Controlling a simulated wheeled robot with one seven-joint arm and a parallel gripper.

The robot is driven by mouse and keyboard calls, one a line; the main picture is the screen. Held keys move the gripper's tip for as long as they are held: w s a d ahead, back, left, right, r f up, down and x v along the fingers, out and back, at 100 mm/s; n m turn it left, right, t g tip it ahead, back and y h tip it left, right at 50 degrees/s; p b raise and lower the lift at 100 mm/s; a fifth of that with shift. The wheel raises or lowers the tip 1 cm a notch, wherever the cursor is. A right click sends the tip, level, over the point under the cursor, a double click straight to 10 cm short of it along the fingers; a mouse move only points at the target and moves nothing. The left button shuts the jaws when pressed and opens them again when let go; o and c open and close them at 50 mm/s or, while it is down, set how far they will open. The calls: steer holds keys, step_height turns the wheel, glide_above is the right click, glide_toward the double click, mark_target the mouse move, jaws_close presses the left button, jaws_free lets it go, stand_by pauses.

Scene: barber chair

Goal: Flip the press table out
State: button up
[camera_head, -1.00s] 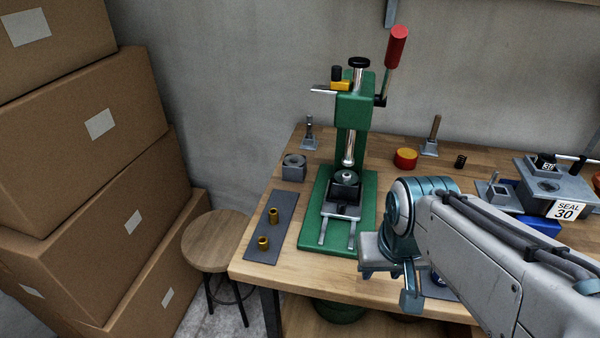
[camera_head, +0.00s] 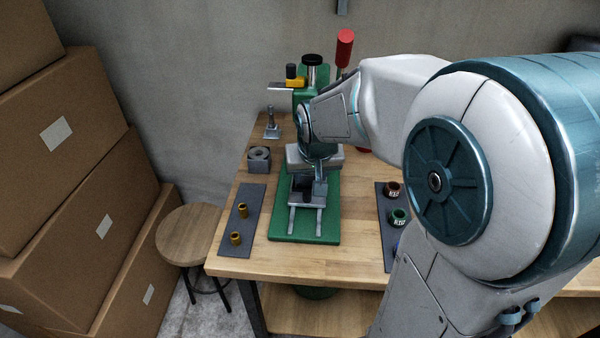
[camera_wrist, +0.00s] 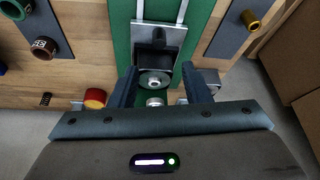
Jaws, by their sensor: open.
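The green press (camera_head: 312,232) stands on the wooden bench with its red-knobbed lever (camera_head: 345,40) up. Its dark sliding table (camera_head: 303,197) sits on two pale rails that run toward the bench's front edge. In the wrist view the table (camera_wrist: 158,40) shows as a dark block with a grey plate, beside a round metal disc (camera_wrist: 154,80). My gripper (camera_wrist: 158,78) is open and empty, its two fingers on either side of the disc. In the head view my gripper (camera_head: 314,160) is over the press, and my arm hides the column's lower part. Contact cannot be told.
A dark mat with two brass bushings (camera_head: 236,238) lies left of the press, near a grey block (camera_head: 259,160). A second mat with labelled rings (camera_head: 398,217) lies to the right. The bench front (camera_head: 330,265) is clear. A stool (camera_head: 190,234) and stacked boxes stand left.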

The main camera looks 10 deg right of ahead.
mark_target(307, 193)
steer(key=x, duration=1.1)
steer(key=shift+s+b, duration=0.1)
steer(key=shift+b, duration=0.25)
jaws_close()
